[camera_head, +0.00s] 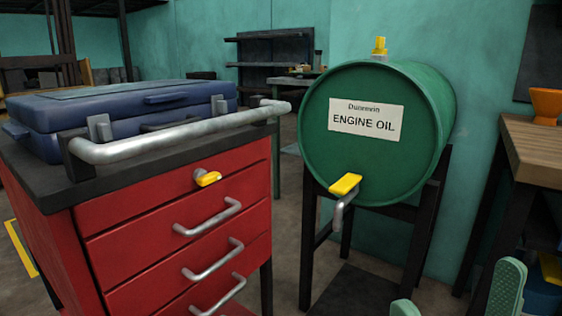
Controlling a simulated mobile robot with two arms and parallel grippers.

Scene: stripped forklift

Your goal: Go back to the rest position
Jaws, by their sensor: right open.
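My right gripper (456,297) is at the bottom right, with only its two pale green finger pads in view. The fingers stand wide apart with nothing visible between them. The gripper appears in front of and below the green engine oil drum (370,155), not touching it. My left gripper is not in view.
A red tool cabinet (180,225) with metal drawer handles and a side rail (180,135) stands at left, a blue case (120,112) on top. The drum rests on a dark stand (424,230). A wooden workbench (540,145) holding an orange funnel (546,104) is at right.

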